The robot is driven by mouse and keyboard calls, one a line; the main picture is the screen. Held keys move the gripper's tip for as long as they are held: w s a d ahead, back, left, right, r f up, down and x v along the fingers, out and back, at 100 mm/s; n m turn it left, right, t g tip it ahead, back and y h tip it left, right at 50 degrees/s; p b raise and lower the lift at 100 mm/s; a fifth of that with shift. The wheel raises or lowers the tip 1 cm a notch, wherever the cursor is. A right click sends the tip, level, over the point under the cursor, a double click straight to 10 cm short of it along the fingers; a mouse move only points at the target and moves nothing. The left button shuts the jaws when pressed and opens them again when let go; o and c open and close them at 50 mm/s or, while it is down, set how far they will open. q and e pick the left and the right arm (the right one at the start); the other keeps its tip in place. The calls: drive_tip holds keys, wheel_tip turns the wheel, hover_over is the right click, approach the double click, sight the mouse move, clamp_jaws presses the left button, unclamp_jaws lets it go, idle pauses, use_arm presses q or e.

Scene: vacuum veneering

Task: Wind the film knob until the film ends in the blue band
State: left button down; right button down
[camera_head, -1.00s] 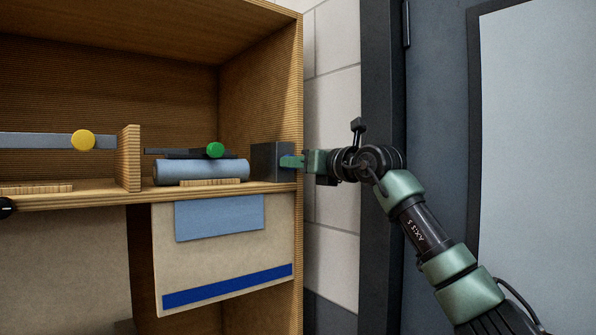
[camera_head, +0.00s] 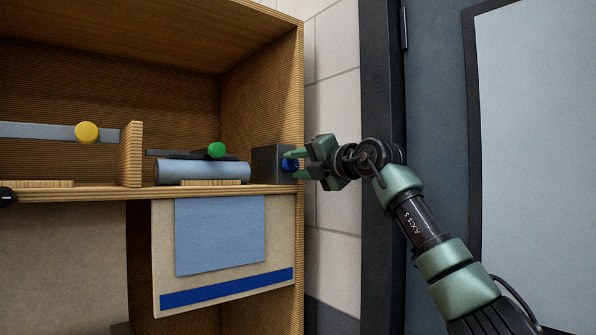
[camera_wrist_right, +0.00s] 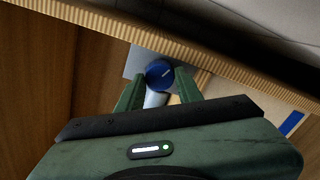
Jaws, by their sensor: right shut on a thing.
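The film knob (camera_head: 288,165) is blue and sits on the right face of a dark grey block (camera_head: 264,165) at the shelf's right end. My right gripper (camera_head: 292,164) is shut on the knob; in the right wrist view its green fingers flank the blue knob (camera_wrist_right: 160,73), which has a pale mark. A blue film roll (camera_head: 200,172) lies on the shelf. Light blue film (camera_head: 220,235) hangs over a beige panel (camera_head: 165,255). Its lower edge lies a little above the dark blue band (camera_head: 225,288), with a beige gap between.
A dark bar with a green knob (camera_head: 216,150) lies above the roll. A grey bar with a yellow knob (camera_head: 86,132) is left of a wooden divider (camera_head: 131,155). The cabinet's right side wall (camera_head: 262,90) stands close to my gripper.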

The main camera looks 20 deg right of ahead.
drive_tip(key=m+b, duration=0.1)
drive_tip(key=m, duration=0.2)
drive_tip(key=shift+m, duration=0.4)
drive_tip(key=shift+r+m+b, duration=0.1)
drive_tip(key=shift+m+b, duration=0.6)
drive_tip(key=shift+m, duration=0.9)
drive_tip(key=c, duration=0.9)
unclamp_jaws()
drive_tip(key=shift+d, duration=0.15)
drive_tip(key=shift+c, duration=0.2)
